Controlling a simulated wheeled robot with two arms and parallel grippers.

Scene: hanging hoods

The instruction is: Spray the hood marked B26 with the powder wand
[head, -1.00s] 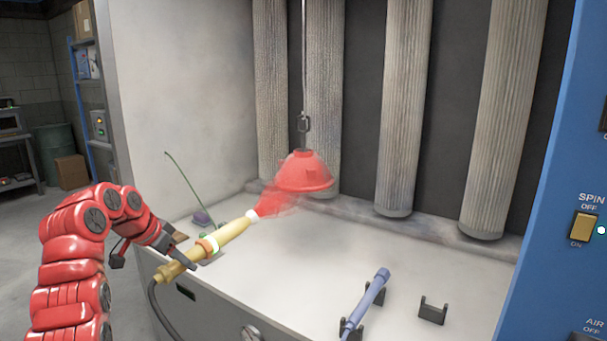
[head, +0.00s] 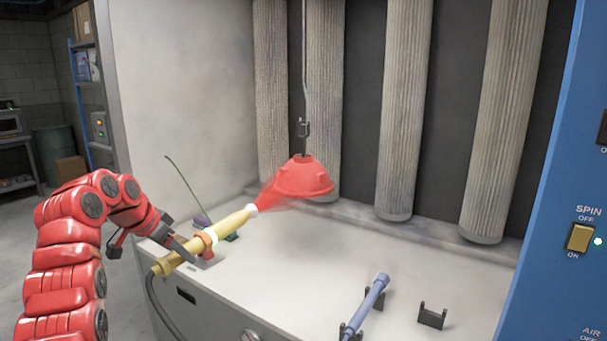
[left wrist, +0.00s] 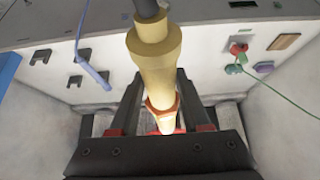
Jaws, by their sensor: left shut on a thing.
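A red hood (head: 303,178) hangs from a rod and hook inside the booth. I cannot read any B26 mark on it. My left gripper (head: 206,241) is shut on the yellow powder wand (head: 232,227). The wand points up and right, its pale tip close to the hood's left side and apart from it. A red powder cloud (head: 272,192) runs from the tip to the hood. In the left wrist view the wand (left wrist: 154,55) lies between the gripper's dark fingers (left wrist: 160,112). My right gripper does not show.
A blue-grey wand (head: 367,305) rests on dark holders on the booth floor. An empty holder (head: 432,316) stands to its right. Pleated filters (head: 405,110) line the back. On the blue panel at right, the SPIN switch (head: 579,238) has a lit light beside it.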

